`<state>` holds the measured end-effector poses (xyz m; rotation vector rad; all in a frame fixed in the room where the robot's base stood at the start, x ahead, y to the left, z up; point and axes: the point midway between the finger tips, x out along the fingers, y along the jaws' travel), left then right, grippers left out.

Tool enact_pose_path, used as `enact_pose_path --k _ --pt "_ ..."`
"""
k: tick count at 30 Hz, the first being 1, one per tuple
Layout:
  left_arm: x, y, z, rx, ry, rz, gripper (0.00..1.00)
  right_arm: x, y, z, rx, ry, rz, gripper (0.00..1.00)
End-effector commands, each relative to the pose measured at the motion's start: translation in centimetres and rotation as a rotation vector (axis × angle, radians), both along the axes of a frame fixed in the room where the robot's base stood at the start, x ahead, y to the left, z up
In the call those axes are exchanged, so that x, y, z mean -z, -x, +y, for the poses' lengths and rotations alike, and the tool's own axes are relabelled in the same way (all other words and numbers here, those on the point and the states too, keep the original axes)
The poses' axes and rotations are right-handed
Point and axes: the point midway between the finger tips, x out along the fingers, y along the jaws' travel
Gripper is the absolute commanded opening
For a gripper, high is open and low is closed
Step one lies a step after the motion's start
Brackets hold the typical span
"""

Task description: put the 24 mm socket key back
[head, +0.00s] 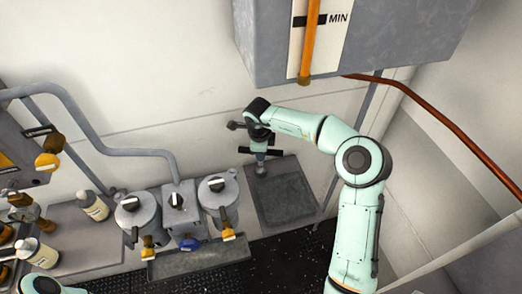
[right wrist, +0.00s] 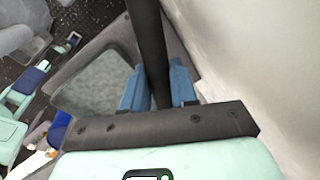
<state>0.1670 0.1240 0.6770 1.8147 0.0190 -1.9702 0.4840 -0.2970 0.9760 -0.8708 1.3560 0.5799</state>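My right gripper (head: 260,157) points down over the far left corner of a grey square panel. In the right wrist view its two blue fingers (right wrist: 158,88) stand on either side of a dark, straight bar, apparently the socket key (right wrist: 147,40), and are closed on it. The bar runs out of the top of that view, so its far end is hidden there. A small grey rounded piece shows just below the fingers in the head view; I cannot tell whether it belongs to the key or the panel. Size markings cannot be read. My left gripper does not show; only part of that arm does.
The dark-topped panel (head: 287,197) lies below my right gripper. Grey canisters with valves (head: 137,213) stand left of it, with bottles (head: 92,205) farther left. A grey box (head: 350,50) with an orange gauge tube (head: 311,40) hangs above my right arm. A red-brown pipe (head: 440,125) runs right.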

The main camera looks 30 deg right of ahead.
Motion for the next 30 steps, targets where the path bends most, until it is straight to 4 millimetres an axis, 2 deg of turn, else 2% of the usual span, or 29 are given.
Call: enact_pose_path --k 1,2,3,12,24,30 --pt "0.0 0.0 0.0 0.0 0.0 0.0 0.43 0.1 0.0 0.0 0.0 -0.001 0.001 0.43" --pt "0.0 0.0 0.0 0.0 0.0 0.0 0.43 0.0 0.0 0.0 0.0 -0.001 0.001 0.53" --pt "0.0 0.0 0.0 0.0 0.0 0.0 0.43 0.0 0.0 0.0 0.0 -0.001 0.0 0.55" --pt "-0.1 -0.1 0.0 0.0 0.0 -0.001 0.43 -0.4 0.0 0.0 0.0 0.0 -0.001 0.55" --pt "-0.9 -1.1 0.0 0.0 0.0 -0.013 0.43 -6.3 0.8 0.8 0.0 0.002 -0.004 0.55" --pt "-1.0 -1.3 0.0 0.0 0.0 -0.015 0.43 -7.4 1.1 1.0 -0.001 0.001 -0.001 0.55"
